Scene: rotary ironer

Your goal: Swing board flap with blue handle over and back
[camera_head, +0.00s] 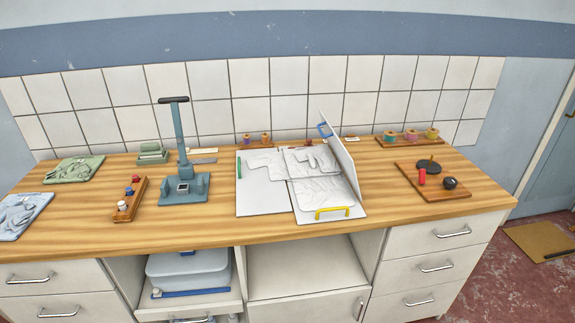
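A white folding board (262,204) lies on the wooden counter, right of the middle. A pale, wrinkled garment (322,190) lies spread on it. The flap with the blue handle (343,152) stands raised at the board's right side, seen nearly edge-on. Its blue handle (324,130) is at the upper left end of the flap. A green handle (239,168) is at the board's left edge and a yellow handle (333,212) at its front edge. My gripper is not in view, and nothing is seen touching the flap.
A teal press (183,188) with a tall lever stands left of the board. A rack of small knobs (130,198) is further left. A wooden tray (433,188) with a red and black item lies to the right. Spools (411,136) stand behind. Bare counter separates them.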

